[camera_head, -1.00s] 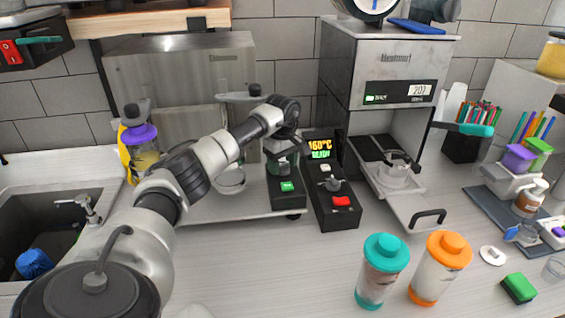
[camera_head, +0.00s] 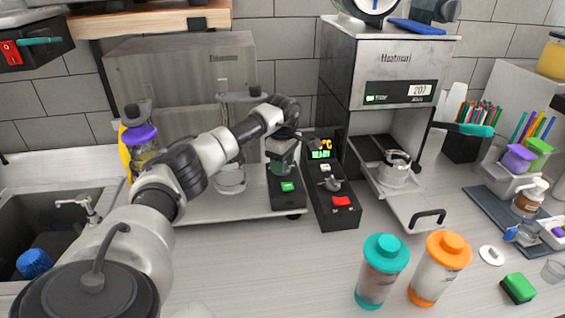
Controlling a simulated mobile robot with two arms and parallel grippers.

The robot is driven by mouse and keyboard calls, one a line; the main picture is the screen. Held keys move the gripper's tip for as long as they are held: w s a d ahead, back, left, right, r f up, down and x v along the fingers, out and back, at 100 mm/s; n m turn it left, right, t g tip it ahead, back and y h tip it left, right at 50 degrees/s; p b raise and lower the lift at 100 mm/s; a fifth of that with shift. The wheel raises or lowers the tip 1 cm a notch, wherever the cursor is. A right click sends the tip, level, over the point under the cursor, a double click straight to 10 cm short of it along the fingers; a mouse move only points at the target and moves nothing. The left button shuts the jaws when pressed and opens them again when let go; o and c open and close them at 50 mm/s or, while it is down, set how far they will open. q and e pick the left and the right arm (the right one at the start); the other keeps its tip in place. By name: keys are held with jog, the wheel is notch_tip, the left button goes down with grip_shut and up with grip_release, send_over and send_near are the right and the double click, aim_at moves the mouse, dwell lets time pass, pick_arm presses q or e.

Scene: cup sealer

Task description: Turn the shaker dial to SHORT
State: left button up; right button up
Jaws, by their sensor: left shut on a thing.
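My left arm reaches in from the lower left, and its wrist bends down behind the counter's middle. My left gripper (camera_head: 283,152) is at the upper part of the black shaker control box (camera_head: 287,200), which has a green button (camera_head: 287,186) on its front. The gripper is shut on a small part there, apparently the shaker dial. The dial and its markings are hidden by the gripper and too small to read. A clear cup (camera_head: 230,180) stands on the shaker's metal platform (camera_head: 205,207), left of the box. My right gripper is not in view.
A black control box (camera_head: 341,218) with a lit display, knob and red switch stands close on the right. The cup sealer (camera_head: 372,72) is beyond it, its tray handle (camera_head: 428,217) sticking forward. Teal-lidded (camera_head: 382,272) and orange-lidded (camera_head: 440,268) shakers stand in front.

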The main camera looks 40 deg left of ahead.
pick_arm(q)
jog(key=n, duration=0.5)
jog(key=shift+r+n+p, duration=0.15)
jog(key=shift+n+p, duration=0.15)
jog(key=n, duration=0.4)
jog(key=shift+p, duration=0.35)
jog(key=n+p, duration=0.1)
jog(key=n, duration=0.4)
jog(key=shift+n, duration=0.4)
jog(key=shift+n+p, duration=0.35)
jog(key=shift+n, duration=1.65)
jog(key=shift+r+n, duration=0.1)
jog(key=shift+n, duration=0.2)
jog(key=o, duration=0.6)
jog(key=shift+w, duration=0.1)
jog(key=o, duration=0.3)
